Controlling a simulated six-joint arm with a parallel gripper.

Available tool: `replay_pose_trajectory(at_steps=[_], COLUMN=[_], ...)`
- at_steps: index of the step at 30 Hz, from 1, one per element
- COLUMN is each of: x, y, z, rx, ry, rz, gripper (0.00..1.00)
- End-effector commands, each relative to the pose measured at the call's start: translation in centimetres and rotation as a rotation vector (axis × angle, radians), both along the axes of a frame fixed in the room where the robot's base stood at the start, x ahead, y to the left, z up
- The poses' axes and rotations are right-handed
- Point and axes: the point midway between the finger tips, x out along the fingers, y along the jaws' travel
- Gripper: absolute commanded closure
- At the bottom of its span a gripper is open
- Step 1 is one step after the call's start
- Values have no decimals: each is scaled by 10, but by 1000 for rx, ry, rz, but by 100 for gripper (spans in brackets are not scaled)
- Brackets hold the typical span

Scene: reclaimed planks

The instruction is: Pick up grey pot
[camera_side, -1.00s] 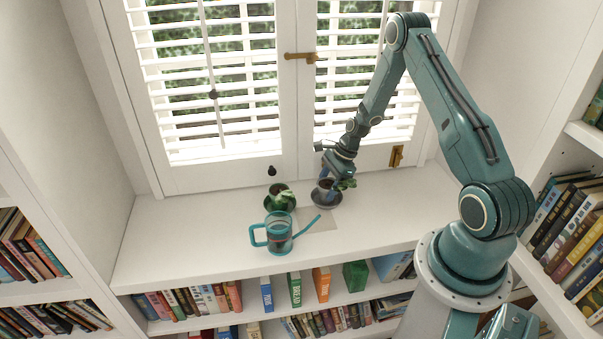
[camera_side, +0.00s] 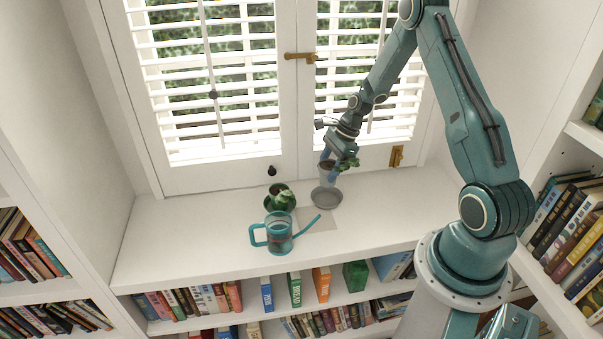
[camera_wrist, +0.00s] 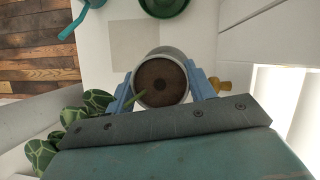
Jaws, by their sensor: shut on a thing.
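The grey pot (camera_side: 326,179) is held in the air above its grey saucer (camera_side: 326,198) on the white sill. In the wrist view the pot (camera_wrist: 163,82) shows a round rim and dark soil. My gripper (camera_side: 332,167) is shut on it, with a blue finger on each side of the rim in the wrist view (camera_wrist: 161,88). Variegated green leaves (camera_wrist: 80,115) spread to the left in the wrist view, partly behind my gripper. The saucer is not seen in the wrist view.
A green pot with a plant (camera_side: 280,196) stands on the sill to the left. A teal watering can (camera_side: 279,235) stands in front of it, its spout pointing right. A flat grey square (camera_side: 317,219) lies nearby. The shuttered window (camera_side: 296,120) is close behind.

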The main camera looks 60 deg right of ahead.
Motion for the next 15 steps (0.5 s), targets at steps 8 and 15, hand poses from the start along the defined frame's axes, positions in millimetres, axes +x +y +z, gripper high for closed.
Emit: replay_pose_trajectory(at_steps=[8,15], x=[1,0], y=[-1,-1], z=[59,101], rx=[-3,-3], ry=[-5,-4], rz=[1,1], gripper=[83,83])
